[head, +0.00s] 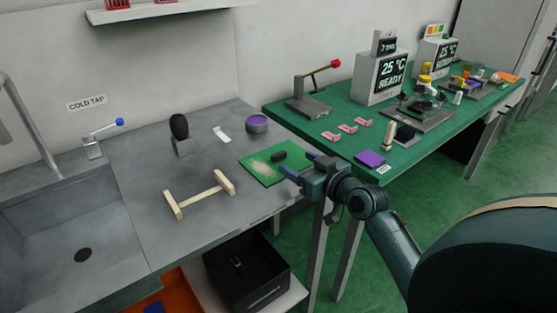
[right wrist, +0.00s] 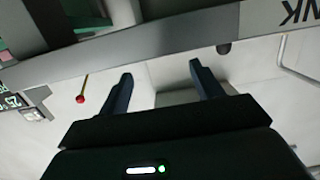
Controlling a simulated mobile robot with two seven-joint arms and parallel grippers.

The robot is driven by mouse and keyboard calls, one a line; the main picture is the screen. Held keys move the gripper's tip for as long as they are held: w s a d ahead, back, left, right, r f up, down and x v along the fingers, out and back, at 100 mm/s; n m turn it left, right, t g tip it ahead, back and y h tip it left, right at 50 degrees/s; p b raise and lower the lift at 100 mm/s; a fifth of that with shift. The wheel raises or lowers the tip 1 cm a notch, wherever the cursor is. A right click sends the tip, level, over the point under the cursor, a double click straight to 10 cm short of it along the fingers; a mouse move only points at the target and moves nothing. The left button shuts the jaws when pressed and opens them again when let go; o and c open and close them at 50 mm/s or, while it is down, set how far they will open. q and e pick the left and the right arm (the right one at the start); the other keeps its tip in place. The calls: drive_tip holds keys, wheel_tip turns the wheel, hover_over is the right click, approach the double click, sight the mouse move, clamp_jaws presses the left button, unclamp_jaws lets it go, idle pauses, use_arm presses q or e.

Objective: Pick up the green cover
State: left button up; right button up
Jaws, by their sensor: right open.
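A flat green square (head: 262,172), which looks like the green cover, lies on the grey counter near its right end. It has a pale tan patch, and a small black block (head: 279,156) sits on it. My right gripper (head: 296,165) is at the right edge of the green square, seemingly above it; the exact height is hard to tell. Its two fingers are apart with nothing between them, as the right wrist view (right wrist: 160,70) also shows. The green square cannot be made out in the right wrist view. My left gripper is not in view.
A wooden bar stand (head: 200,195), a black rounded object (head: 179,128) and a purple-topped round tin (head: 257,123) are on the counter. The sink (head: 75,230) is at left. A green bench (head: 340,110) with a red-knobbed lever (head: 318,85) adjoins at right. A black bin (head: 248,275) is below.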

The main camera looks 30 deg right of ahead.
sight(281, 155)
drive_tip(key=shift+w+a, duration=0.1)
drive_tip(key=shift+w, duration=0.5)
drive_tip(key=w, duration=0.3)
drive_tip(key=shift+w+a+f, duration=0.3)
drive_tip(key=shift+a+f, duration=0.05)
drive_tip(key=shift+f, duration=0.05)
drive_tip(key=shift+w+f, duration=0.1)
drive_tip(key=shift+w, duration=0.4)
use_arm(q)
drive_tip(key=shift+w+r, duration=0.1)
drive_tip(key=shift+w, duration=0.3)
use_arm(e)
drive_tip(key=shift+c, duration=0.5)
